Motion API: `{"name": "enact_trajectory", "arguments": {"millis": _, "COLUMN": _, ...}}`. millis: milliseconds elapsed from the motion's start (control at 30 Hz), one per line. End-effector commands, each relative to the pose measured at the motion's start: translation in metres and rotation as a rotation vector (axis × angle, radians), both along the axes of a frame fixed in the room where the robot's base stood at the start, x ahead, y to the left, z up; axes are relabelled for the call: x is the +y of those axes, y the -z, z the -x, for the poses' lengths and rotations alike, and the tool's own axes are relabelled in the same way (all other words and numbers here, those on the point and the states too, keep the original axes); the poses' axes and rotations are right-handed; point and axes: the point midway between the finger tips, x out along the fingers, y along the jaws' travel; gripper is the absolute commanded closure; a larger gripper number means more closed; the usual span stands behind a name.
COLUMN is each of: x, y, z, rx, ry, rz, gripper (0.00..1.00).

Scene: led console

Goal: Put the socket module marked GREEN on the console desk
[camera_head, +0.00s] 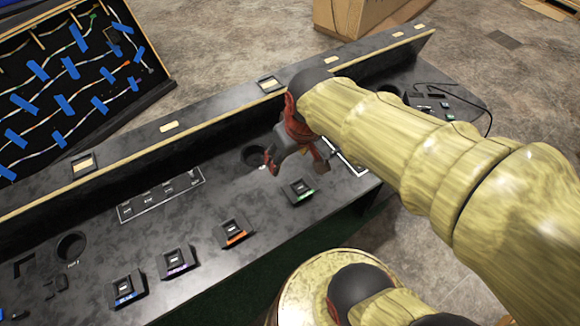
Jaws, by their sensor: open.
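The socket module with a green strip (298,191) lies flat on the console desk (210,275), at the right end of a row of modules. My gripper (291,163) is open and above the desk, just up and left of the green module in the picture. Nothing shows between its fingers. The gap between gripper and module is hard to judge. My arm crosses the right half of the view and hides part of the desk behind it.
Modules with orange (235,233), purple (177,262) and blue (126,289) strips sit to the left. A round hole (71,246) is at the far left. A raised back ledge (150,142) runs behind. A wired panel (75,75) and a cardboard box (355,15) stand beyond.

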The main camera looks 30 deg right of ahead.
Motion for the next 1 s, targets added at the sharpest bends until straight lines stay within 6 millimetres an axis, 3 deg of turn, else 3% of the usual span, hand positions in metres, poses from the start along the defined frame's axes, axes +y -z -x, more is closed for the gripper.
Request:
{"name": "enact_trajectory", "arguments": {"millis": 33, "x": 0.012, "y": -0.019, "z": 0.014, "rx": -0.046, "ry": -0.005, "rz": -0.002, "gripper": 0.43}}
{"name": "enact_trajectory", "arguments": {"millis": 100, "x": 0.024, "y": -0.037, "z": 0.031, "rx": -0.089, "ry": -0.002, "rz": -0.01, "gripper": 0.43}}
{"name": "enact_trajectory", "arguments": {"millis": 300, "x": 0.039, "y": -0.059, "z": 0.063, "rx": -0.157, "ry": 0.007, "rz": -0.031, "gripper": 0.43}}
{"name": "enact_trajectory", "arguments": {"millis": 1000, "x": 0.041, "y": -0.061, "z": 0.066, "rx": -0.164, "ry": 0.011, "rz": -0.034, "gripper": 0.43}}
